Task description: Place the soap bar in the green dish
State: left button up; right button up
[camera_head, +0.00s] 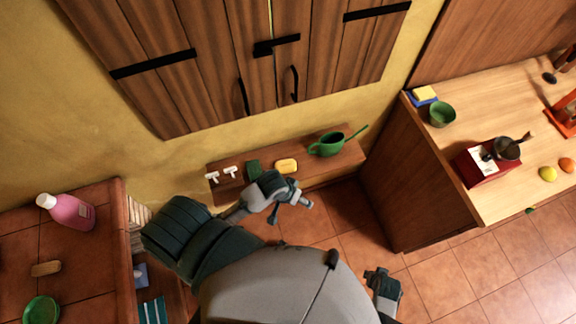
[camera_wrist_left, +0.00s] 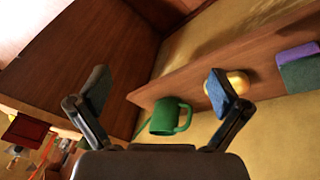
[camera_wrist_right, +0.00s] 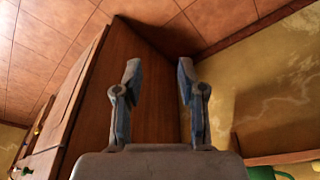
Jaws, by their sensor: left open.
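The yellow soap bar (camera_head: 286,166) lies on the wooden wall shelf, between a dark green sponge and a green watering can. In the left wrist view the soap bar (camera_wrist_left: 239,84) is partly hidden behind a finger. A round green dish (camera_head: 41,311) sits on the tiled counter at the lower left, cut by the picture's edge. My left gripper (camera_head: 290,205) is open and empty, in front of the shelf near the soap bar; it does not hold it. My right gripper (camera_head: 383,283) is low by the right cabinet; its fingers (camera_wrist_right: 157,85) are apart and empty.
The watering can (camera_head: 327,146) and sponge (camera_head: 253,169) flank the soap bar. A pink bottle (camera_head: 72,211) and a brown bar-shaped object (camera_head: 46,268) are on the left counter. A green bowl (camera_head: 442,115) is on the right counter. Wooden cabinets (camera_head: 220,60) hang above the shelf.

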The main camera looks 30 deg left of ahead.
jog(key=s+f+g, duration=0.1)
jog(key=s+f, duration=0.3)
jog(key=f, duration=0.5)
jog(key=s+f, duration=0.5)
jog(key=f, duration=0.5)
pick_arm(q)
jog(key=w+a+r+n+g+y, duration=0.2)
jog(key=w+a+r+n+g, duration=0.1)
jog(key=w+a+r+n, duration=0.7)
jog(key=n+b, duration=0.1)
send_over(284, 164)
notch_tip(284, 164, down, 13)
jog(key=shift+w+d+f, duration=0.1)
jog(key=shift+d, duration=0.05)
jog(key=shift+d+f, duration=0.35)
jog(key=shift+f, duration=0.15)
notch_tip(284, 164, down, 5)
jog(key=shift+r+b, duration=0.2)
jog(key=shift+b, duration=0.25)
jog(key=shift+a+f, duration=0.2)
jog(key=shift+a, duration=0.2)
pick_arm(e)
jog(key=s+d+f+g, duration=0.1)
jog(key=s+d+f, duration=0.1)
jog(key=s+f, duration=0.7)
jog(key=s, duration=0.3)
jog(key=shift+f, duration=0.15)
